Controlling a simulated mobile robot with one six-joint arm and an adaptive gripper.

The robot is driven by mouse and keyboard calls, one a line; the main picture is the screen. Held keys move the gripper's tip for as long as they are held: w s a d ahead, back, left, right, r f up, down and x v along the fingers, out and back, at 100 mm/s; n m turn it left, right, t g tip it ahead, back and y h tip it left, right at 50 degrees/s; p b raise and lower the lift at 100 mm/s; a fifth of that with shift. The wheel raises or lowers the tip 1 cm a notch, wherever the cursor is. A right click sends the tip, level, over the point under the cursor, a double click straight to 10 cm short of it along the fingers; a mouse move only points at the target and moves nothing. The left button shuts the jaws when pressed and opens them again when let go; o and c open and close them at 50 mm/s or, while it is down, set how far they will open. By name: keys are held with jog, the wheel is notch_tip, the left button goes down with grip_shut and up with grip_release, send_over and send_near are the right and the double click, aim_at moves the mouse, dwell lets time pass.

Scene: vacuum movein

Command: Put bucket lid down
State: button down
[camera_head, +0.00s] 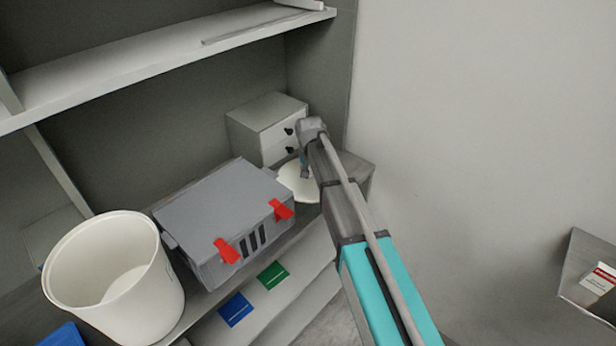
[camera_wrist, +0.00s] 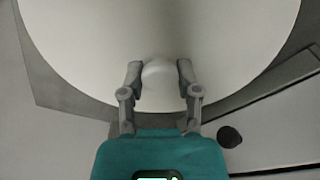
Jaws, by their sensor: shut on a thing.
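The bucket lid (camera_head: 296,181) is a round white disc at the right end of the shelf, beside the grey toolbox. It also fills the upper part of the wrist view (camera_wrist: 230,50). My gripper (camera_wrist: 160,75) is shut on the lid's raised white knob, with one finger on each side. In the head view my gripper (camera_head: 305,168) is over the lid, partly hidden by my arm. I cannot tell whether the lid touches the shelf. The white bucket (camera_head: 115,270) stands open and upright at the left.
The grey toolbox (camera_head: 215,210) with red latches stands between bucket and lid. A small drawer cabinet (camera_head: 265,125) with dark knobs is behind the lid. A shelf board (camera_head: 150,65) runs above. Blue (camera_head: 235,309) and green (camera_head: 272,275) pieces lie lower down. A wall is at right.

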jog(key=shift+f, duration=0.15)
jog(key=shift+f, duration=0.1)
jog(key=shift+c, duration=1.6)
grip_release()
notch_tip(320, 180, up, 12)
jog(key=s+p, duration=0.1)
jog(key=p, duration=1.1)
jog(key=shift+s, duration=0.2)
jog(key=s+d+g, duration=0.1)
jog(key=s+d, duration=2.1)
jog(key=s, duration=0.2)
jog(key=shift+s+d, duration=0.25)
jog(key=shift+s, duration=0.1)
